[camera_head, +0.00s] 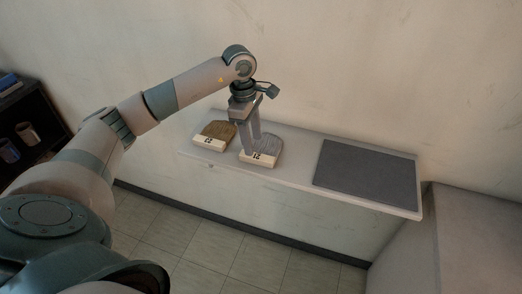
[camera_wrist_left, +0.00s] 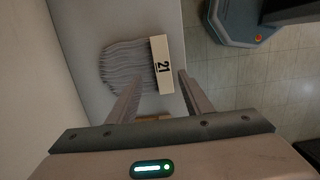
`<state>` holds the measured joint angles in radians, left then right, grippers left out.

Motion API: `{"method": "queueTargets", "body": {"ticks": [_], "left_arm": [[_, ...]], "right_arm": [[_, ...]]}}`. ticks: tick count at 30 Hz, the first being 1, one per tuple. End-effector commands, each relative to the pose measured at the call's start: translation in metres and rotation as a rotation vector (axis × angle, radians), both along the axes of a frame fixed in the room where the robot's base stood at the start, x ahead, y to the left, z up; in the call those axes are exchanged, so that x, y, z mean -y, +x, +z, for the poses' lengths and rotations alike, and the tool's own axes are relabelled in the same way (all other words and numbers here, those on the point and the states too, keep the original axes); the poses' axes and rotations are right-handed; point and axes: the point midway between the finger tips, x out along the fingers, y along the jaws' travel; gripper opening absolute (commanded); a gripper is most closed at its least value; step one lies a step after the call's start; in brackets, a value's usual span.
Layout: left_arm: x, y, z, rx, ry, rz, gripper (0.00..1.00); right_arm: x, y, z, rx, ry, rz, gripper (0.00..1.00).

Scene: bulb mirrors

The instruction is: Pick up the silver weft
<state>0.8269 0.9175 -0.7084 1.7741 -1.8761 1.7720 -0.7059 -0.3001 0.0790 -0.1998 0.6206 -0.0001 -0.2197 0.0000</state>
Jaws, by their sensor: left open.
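The silver weft (camera_head: 271,143) is a fan of grey strands with a cream band numbered 21 along its front edge. It lies on the white shelf (camera_head: 300,178). In the left wrist view the silver weft (camera_wrist_left: 126,64) lies with its band (camera_wrist_left: 162,65) partly between and beyond my fingers. My left gripper (camera_head: 248,150) is open and points down at the weft, covering part of its left side in the head view. The left wrist view also shows the gripper (camera_wrist_left: 163,80). I cannot tell whether the fingers touch the weft. My right gripper is not in view.
A brown weft (camera_head: 218,130) with a similar numbered band lies just left of the silver one. A dark grey mat (camera_head: 365,172) covers the shelf's right part and is empty. A wall rises behind the shelf. A dark cabinet (camera_head: 32,125) with cups stands at the far left.

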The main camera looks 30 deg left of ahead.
Motion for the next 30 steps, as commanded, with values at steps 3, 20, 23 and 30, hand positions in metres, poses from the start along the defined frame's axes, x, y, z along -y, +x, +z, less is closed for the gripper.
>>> {"method": "queueTargets", "body": {"ticks": [3,20,23,30], "left_arm": [[0.006,-0.003,-0.007,-0.004,-0.002,-0.001,0.46],[0.014,-0.003,-0.044,0.0,-0.001,-0.001,0.46],[0.014,-0.003,-0.044,0.0,-0.001,-0.001,0.46],[0.014,-0.003,-0.044,0.0,-0.001,-0.001,0.34]], "right_arm": [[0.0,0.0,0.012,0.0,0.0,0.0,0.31],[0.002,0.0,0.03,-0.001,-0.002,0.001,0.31],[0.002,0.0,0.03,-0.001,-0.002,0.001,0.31],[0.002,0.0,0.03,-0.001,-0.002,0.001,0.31]]}}
